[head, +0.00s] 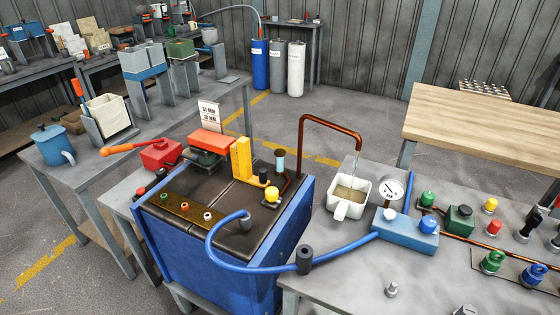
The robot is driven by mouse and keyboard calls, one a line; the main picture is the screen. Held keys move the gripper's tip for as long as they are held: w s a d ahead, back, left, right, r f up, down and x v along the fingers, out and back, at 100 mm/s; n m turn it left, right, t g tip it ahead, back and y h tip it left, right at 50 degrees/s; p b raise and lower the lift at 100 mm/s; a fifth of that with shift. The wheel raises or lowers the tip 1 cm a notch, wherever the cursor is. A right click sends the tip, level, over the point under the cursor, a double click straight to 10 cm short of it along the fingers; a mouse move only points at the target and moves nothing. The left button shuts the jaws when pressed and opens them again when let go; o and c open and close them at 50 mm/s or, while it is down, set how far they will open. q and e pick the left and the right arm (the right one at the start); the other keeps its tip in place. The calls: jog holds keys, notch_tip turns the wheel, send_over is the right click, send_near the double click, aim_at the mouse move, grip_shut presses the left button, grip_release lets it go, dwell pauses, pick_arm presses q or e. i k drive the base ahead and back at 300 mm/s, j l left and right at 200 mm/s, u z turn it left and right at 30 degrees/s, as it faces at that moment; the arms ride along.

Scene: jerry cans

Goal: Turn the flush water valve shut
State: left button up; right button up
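No valve carries a label I can read, so I cannot tell which is the flush water valve. A blue block (408,234) on the right table has a blue knob (428,223) and a pale grey knob (389,214) on top, and a blue hose (345,257) runs into its left end. A copper pipe (331,120) arches over a white basin (349,193), and a thin stream of water falls into it. A round gauge (390,189) stands beside the basin. Neither of my grippers shows in the head view.
A blue cabinet (255,262) with a black top stands left of the grey right table (345,290). Green knobs (427,199) (492,261), a yellow knob (490,205) and a red knob (493,227) crowd the table's right side. Its front left part is mostly bare.

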aim_at(428, 225)
jog(key=z, duration=1.3)
